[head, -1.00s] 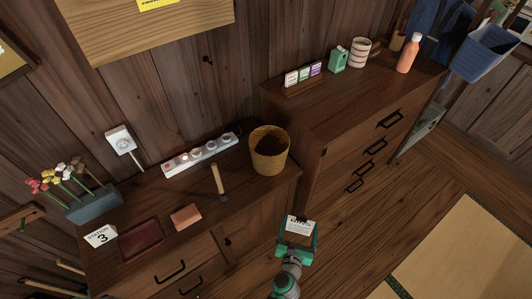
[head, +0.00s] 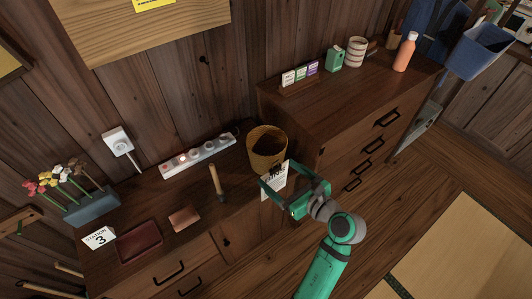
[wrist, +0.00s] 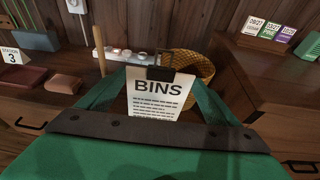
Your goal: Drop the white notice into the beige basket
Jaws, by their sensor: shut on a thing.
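The white notice (head: 274,181), headed "BINS" in the wrist view (wrist: 160,95), hangs upright from my gripper (head: 280,172). My green gripper is shut on its top edge, where a dark clip (wrist: 160,66) shows in the wrist view. The beige basket (head: 266,150) stands on the low cabinet, open at the top. The notice and gripper are in front of the basket, at its lower right in the head view. The basket also shows behind the notice in the wrist view (wrist: 200,66), partly hidden by it.
The low cabinet also holds a power strip (head: 198,154), a wooden-handled tool (head: 217,183), a small brown block (head: 184,218) and a dark red tray (head: 139,241). A taller cabinet (head: 345,95) rises just right of the basket. Floor is clear at the right.

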